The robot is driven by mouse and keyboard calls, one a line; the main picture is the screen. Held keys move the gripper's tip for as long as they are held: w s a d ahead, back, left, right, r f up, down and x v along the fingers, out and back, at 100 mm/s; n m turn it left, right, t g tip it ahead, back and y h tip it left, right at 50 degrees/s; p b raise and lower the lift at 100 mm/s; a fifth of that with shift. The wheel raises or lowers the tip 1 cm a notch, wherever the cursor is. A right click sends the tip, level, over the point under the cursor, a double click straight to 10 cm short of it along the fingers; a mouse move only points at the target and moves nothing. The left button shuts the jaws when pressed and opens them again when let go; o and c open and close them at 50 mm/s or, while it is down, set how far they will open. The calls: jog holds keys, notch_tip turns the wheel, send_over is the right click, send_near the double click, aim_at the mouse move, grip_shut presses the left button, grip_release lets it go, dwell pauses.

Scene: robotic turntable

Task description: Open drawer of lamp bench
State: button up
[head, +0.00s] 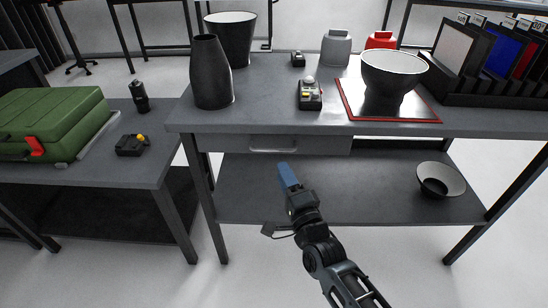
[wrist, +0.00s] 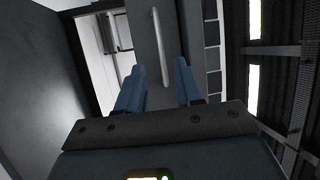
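The grey bench (head: 255,113) has a drawer (head: 325,146) under the left part of its top. The drawer front looks flush with the bench, and a pale bar handle (head: 272,149) runs across it. My gripper (head: 287,176), with blue fingers, is just below and in front of the handle. In the wrist view the blue fingers stand apart with a gap between them (wrist: 158,80). The handle (wrist: 160,47) appears there as an upright bar, beyond and between the fingertips. I see no contact with it. No lamp can be made out clearly.
A lower shelf (head: 300,195) holds a bowl (head: 441,180) at right. On top are a dark vase (head: 211,75), a small control box (head: 309,95) and a bowl (head: 393,75) on a red-edged plate. A side table with a green case (head: 50,120) stands left.

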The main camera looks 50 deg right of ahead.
jog(key=x, duration=0.7)
jog(key=shift+w+d+p, duration=0.2)
jog(key=shift+w+p, duration=0.1)
jog(key=shift+p, duration=0.05)
jog(key=shift+r, duration=0.15)
grip_shut()
dwell(1.0)
